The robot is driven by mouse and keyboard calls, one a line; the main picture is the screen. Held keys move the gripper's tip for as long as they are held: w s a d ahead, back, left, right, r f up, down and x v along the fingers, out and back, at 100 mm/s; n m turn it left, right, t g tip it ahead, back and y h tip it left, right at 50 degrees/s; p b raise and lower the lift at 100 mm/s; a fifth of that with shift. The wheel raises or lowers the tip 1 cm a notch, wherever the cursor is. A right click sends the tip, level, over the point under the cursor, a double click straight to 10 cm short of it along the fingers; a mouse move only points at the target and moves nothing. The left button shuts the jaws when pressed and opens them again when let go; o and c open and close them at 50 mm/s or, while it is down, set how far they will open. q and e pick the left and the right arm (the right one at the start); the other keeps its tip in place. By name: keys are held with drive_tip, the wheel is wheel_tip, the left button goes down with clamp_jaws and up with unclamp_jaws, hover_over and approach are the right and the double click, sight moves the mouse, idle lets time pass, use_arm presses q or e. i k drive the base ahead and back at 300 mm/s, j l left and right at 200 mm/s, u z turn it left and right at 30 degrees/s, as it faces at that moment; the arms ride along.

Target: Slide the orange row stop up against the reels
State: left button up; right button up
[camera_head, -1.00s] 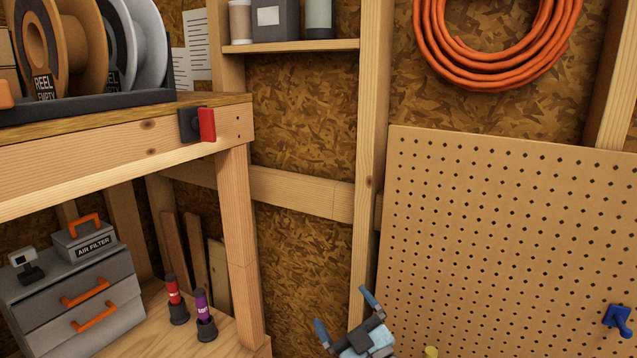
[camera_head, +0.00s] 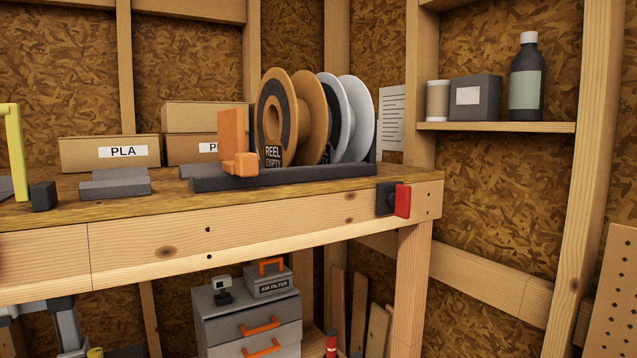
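The orange row stop (camera_head: 232,132) stands upright on the left part of a dark rail tray (camera_head: 218,183) on the workbench, with a blocky orange grip at its front. Several reels stand upright to its right in the same tray. The nearest is a brown reel (camera_head: 268,98) labelled "REEL EMPTY", with another brown one and pale grey ones behind it. The stop lies just left of the nearest reel in the picture; I cannot tell how wide the gap is. Neither gripper's fingers can be made out. A grey-blue part of my arm shows at the bottom left, well below the bench top.
Cardboard boxes, one marked PLA (camera_head: 110,153), stand behind a grey block (camera_head: 115,183). A yellow-green frame (camera_head: 16,150) stands at the left edge. A red-and-black fitting (camera_head: 402,201) sticks out at the bench's right end. A grey drawer cabinet (camera_head: 247,318) stands below.

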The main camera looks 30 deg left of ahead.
sight(231, 131)
drive_tip(key=u, duration=1.15)
